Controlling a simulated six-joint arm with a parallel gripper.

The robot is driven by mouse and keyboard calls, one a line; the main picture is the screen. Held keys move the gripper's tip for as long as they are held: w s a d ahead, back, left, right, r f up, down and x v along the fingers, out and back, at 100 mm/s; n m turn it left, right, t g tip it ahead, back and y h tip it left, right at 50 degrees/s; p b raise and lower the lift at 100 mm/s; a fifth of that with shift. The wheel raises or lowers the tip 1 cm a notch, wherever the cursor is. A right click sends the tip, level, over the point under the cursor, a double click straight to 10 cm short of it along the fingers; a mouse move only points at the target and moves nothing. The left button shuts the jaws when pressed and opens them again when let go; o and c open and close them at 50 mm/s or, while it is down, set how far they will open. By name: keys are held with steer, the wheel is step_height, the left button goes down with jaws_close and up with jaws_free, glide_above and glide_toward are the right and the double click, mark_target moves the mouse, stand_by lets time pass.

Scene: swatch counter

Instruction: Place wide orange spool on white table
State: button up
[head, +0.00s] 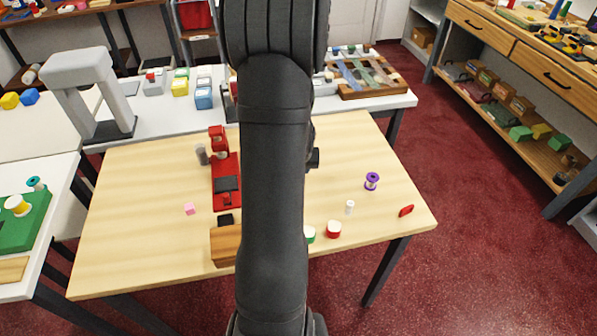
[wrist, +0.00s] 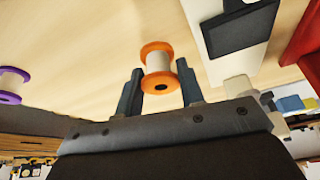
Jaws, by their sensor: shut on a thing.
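The wide orange spool (wrist: 157,51) has orange flanges and a pale middle, and shows in the wrist view. My gripper (wrist: 160,69) is shut on it, with one dark finger on each side. The wooden table top fills the view behind it; I cannot tell how high the spool is held. In the head view my arm hides the spool and most of my gripper. A white table (head: 62,200) stands at the left edge of the head view, and another white surface (head: 45,143) lies behind it.
A green board (head: 28,237) sits on the left white table. A grey arch (head: 72,88) stands behind.

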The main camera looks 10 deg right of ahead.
steer(key=shift+f, duration=0.9)
steer(key=shift+f, duration=0.2)
steer(key=o, duration=1)
steer(key=shift+o, duration=0.2)
steer(key=shift+s+r, duration=0.1)
steer(key=shift+r, duration=0.4)
steer(key=d+v, duration=0.1)
steer(key=v, duration=0.9)
steer(key=shift+a+r, duration=0.2)
steer(key=shift+a, duration=0.3)
steer(key=shift+o, duration=0.4)
steer(key=shift+s+r, duration=0.3)
steer(key=shift+r, duration=0.15)
